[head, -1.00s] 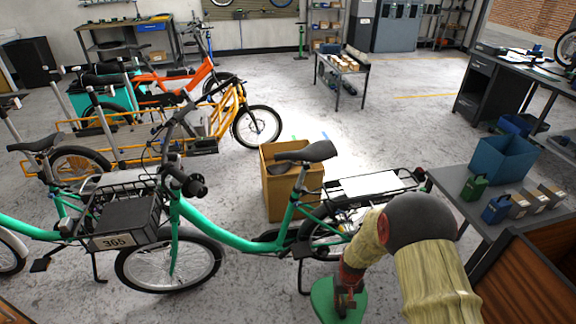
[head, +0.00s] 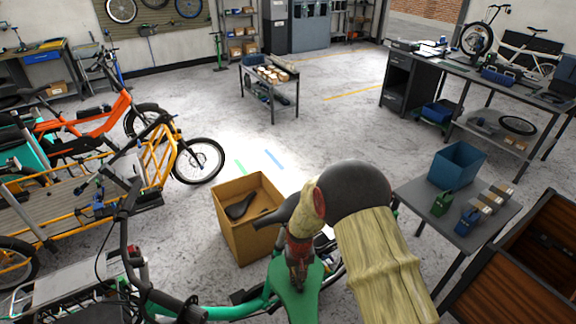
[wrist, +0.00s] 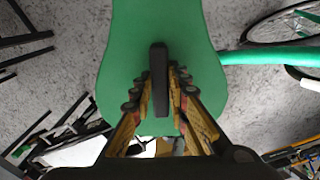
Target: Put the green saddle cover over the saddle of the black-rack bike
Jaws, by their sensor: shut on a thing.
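The green saddle cover (head: 296,298) hangs from my gripper (head: 297,258) at the lower middle of the head view. In the wrist view the cover (wrist: 160,30) spreads below the fingers (wrist: 160,110), which are shut on a dark upright tab on it. The green-framed bike (head: 225,311) lies along the bottom of the head view. A dark saddle nose (head: 273,216) shows left of my forearm, above and behind the cover in the picture. The rest of that saddle and the bike's rear rack are hidden by my arm. The cover is apart from the saddle.
A cardboard box (head: 247,242) with a dark saddle-shaped item inside stands behind the bike. Orange and yellow cargo bikes stand at left. A grey table (head: 416,192) with a blue bin (head: 457,165) and a brown crate (head: 530,262) are at right.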

